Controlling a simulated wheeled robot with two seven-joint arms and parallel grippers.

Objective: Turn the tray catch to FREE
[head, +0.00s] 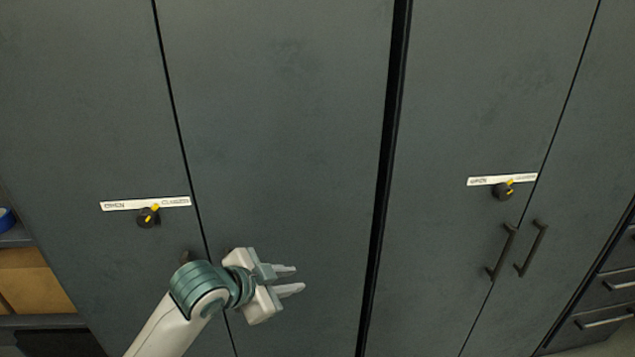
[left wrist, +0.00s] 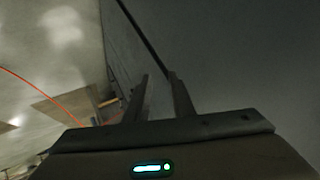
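No catch marked FREE can be made out in these views. In the head view a round black knob (head: 148,217) with a yellow pointer sits on the left cabinet door, under a white label strip (head: 146,203) that seems to read OPEN at its left end; its right word is blurred. The pointer tilts up and to the right. My left gripper (head: 298,279) is in front of the dark doors, below and right of this knob, with its fingers apart and empty. The fingers also show apart in the left wrist view (left wrist: 158,82). My right gripper is out of view.
A similar knob (head: 503,191) with a label strip (head: 500,180) is on the right cabinet, above two bar handles (head: 532,249). Open shelves with a cardboard box (head: 35,280) stand at far left. Drawers (head: 605,290) are at far right. An orange cable (left wrist: 45,90) shows in the left wrist view.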

